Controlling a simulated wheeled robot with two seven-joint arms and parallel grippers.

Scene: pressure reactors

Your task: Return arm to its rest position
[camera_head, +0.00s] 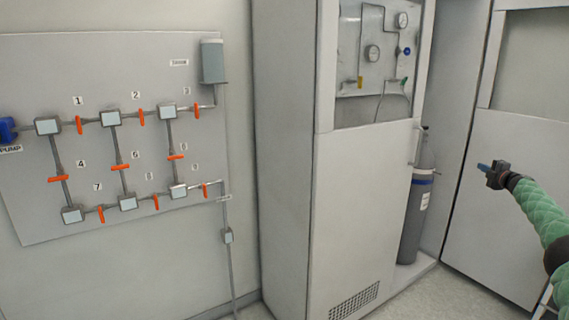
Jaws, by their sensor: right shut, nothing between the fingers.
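My right gripper (483,166) is at the right of the head view, at the end of my green-sleeved right arm that comes in from the right edge. Its fingers point left and are shut with nothing between them. It is in front of the grey cabinet panel at the right and appears to touch nothing. My left gripper is outside the view.
A wall panel (25,215) at the left carries pipes, numbered orange valves and a blue pump (7,130). A tall grey cabinet (360,215) with gauges (372,54) stands in the middle. A gas cylinder (417,215) stands beside it. Floor shows at the lower right.

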